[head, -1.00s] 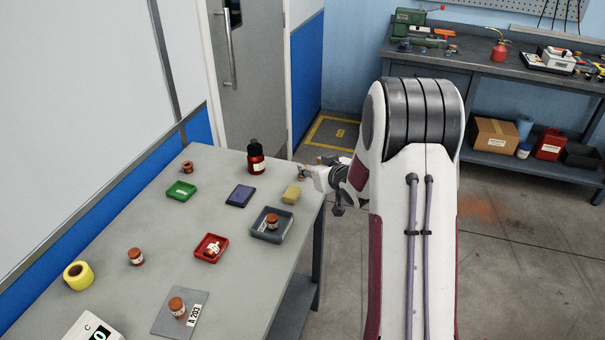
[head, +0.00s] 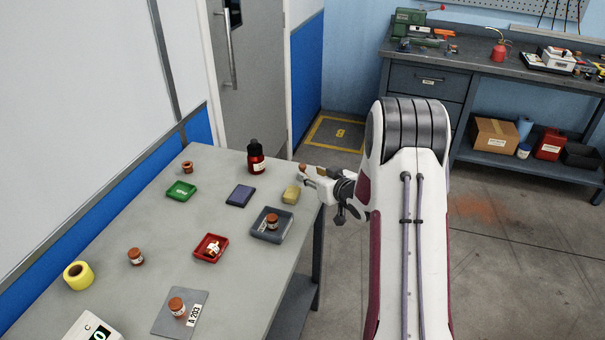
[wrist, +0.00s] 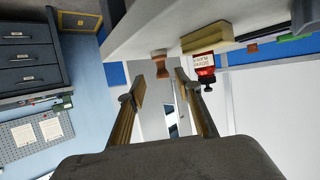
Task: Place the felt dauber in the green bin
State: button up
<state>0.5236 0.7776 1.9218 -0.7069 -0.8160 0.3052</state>
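The felt dauber, a small brown piece with a narrow waist (wrist: 160,66), stands near the table edge in the wrist view. In the head view its brown top (head: 302,168) shows just beyond my gripper (head: 311,175). My gripper is open in the wrist view (wrist: 160,84), its two fingers apart with the dauber ahead between them and nothing held. Whether a finger touches the dauber I cannot tell. The green bin (head: 181,191) is a small shallow tray at the table's far left, with something pale green inside; its edge also shows in the wrist view (wrist: 293,38).
A yellow block (head: 291,195) sits close to the dauber, with a red bottle (head: 256,158) behind.

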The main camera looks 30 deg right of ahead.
aim_at(304, 171)
jog(key=shift+x, duration=0.95)
jog(key=shift+w, duration=0.1)
jog(key=shift+x, duration=2.5)
jog(key=shift+a+f, duration=0.1)
jog(key=shift+a, duration=0.05)
grip_shut()
